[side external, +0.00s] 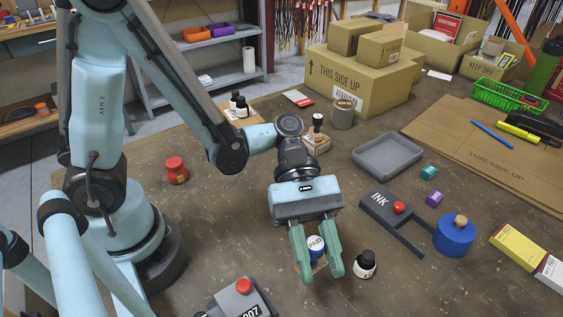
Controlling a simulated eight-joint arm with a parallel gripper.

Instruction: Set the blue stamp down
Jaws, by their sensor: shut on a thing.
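A grey tray (388,153) that looks empty lies behind the pad.
A blue round object with a wooden knob (455,238) is further right. A grey device with a red button (241,298) is front left. Brown table (410,290) is bare at front right.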

